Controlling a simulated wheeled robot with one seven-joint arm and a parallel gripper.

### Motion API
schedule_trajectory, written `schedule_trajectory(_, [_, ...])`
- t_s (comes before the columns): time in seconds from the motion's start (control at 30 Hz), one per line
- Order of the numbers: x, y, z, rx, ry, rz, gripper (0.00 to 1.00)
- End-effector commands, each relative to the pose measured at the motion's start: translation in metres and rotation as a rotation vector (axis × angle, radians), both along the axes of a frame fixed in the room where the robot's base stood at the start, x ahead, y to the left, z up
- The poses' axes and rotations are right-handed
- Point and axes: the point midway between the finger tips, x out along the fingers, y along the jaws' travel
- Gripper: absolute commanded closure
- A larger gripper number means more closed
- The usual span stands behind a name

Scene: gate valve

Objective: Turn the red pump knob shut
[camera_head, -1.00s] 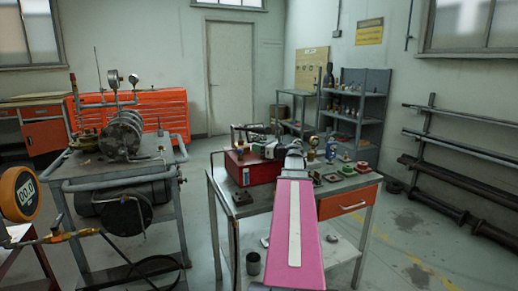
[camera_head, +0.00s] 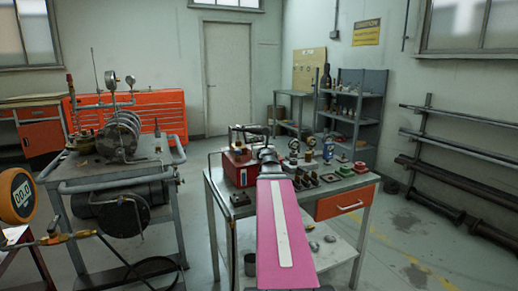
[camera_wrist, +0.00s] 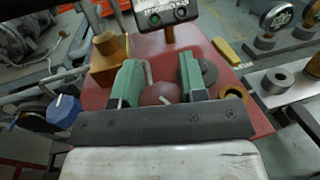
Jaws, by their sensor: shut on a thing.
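The red pump (camera_head: 241,173) is a box-shaped unit on the workbench in the head view, partly hidden behind my arm. In the wrist view its red top (camera_wrist: 195,50) fills the middle. The round red knob (camera_wrist: 160,93) has a pale line or slot on it and sits between the green finger pads of my gripper (camera_wrist: 162,84). My gripper is shut on the knob, with one finger on each side. The knob's lower part is hidden by the dark gripper body. In the head view my gripper is at the pump, its fingertips not clearly visible, and the knob is hidden.
A small control box (camera_wrist: 165,12) with buttons and a brass block (camera_wrist: 108,55) stand close around the fingers. The workbench (camera_head: 345,205) holds several small fittings right of the pump. A metal cart (camera_head: 115,185) with machinery stands left, with floor between.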

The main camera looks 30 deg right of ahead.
Motion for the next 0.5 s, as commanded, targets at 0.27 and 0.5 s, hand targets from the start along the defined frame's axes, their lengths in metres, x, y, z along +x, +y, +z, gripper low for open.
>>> schedule_trajectory(0.27, [-0.0009,-0.0012,-0.0002,-0.001,0.0,-0.057,0.85])
schedule_trajectory(0.5, [-0.0009,-0.0015,-0.0003,-0.001,0.0,-0.072,0.85])
